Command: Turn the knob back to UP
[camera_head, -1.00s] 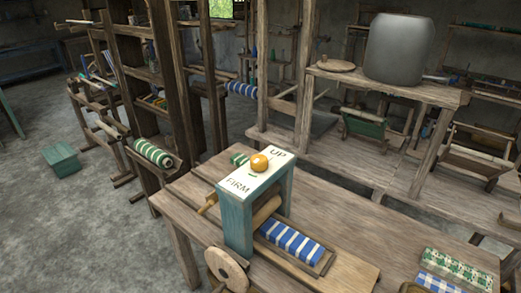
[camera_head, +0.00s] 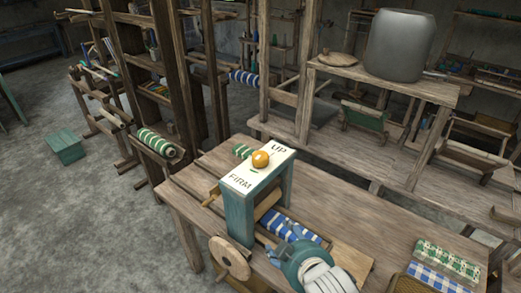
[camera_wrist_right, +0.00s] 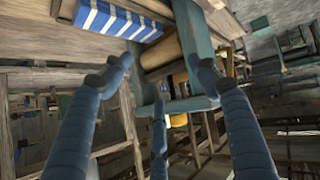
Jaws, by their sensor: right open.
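The orange knob (camera_head: 261,159) sits on the white top plate of a teal stand (camera_head: 238,212). The plate reads UP at its far end and FIRM at its near end; a small green mark shows beside the knob on the FIRM side. My right gripper (camera_head: 312,268) is at the bottom of the head view, in front and right of the stand, apart from the knob. In the right wrist view my right gripper (camera_wrist_right: 165,78) has its fingers spread and empty, with the teal stand (camera_wrist_right: 195,103) beyond them. My left gripper is not in view.
The stand is on a wooden table (camera_head: 190,190). Blue-striped cloth (camera_head: 290,228) lies beside the stand, partly behind my right gripper. A wooden wheel (camera_head: 229,258) is at the near side. Folded patterned cloths (camera_head: 445,262) lie at right. The air above the knob is clear.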

